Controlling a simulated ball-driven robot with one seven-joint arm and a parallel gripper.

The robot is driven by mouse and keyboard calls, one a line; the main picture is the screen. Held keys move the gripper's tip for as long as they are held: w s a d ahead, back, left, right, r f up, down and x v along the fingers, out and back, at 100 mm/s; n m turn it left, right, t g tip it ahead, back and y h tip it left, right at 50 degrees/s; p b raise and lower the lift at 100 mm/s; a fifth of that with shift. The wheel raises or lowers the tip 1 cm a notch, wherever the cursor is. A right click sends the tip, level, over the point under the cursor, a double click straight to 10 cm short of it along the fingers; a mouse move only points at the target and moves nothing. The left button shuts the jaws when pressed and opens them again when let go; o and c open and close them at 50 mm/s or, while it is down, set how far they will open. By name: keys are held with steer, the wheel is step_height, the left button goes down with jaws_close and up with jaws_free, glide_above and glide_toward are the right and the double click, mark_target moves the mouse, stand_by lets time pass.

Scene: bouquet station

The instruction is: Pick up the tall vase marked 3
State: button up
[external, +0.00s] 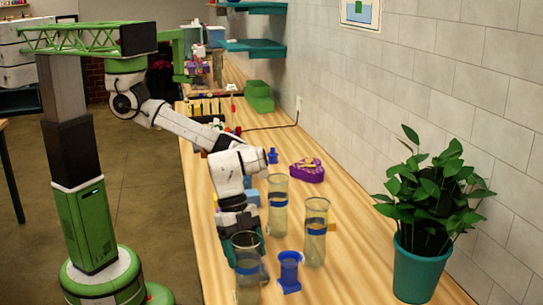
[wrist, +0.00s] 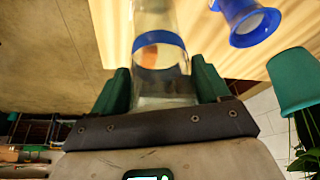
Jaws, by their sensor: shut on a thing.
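Three tall clear glass vases with blue bands show in the external view: a front one (external: 248,268), a back one (external: 277,205) and a right one (external: 315,232). My gripper (external: 244,244) has its green fingers closed around the front vase. In the wrist view, my gripper (wrist: 161,80) has a finger on each side of that vase (wrist: 160,58), near its blue band. An orange patch shows through the glass. No number is readable on any vase. The front vase's base is hidden, so I cannot tell if it touches the table.
A small blue vase (external: 289,270) stands close to the right of the held vase. It also shows in the wrist view (wrist: 246,22). A teal-potted plant (external: 420,268) stands at the right.

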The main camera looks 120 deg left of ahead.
jaws_close()
steer(key=shift+r, duration=0.1)
stand_by(0.3)
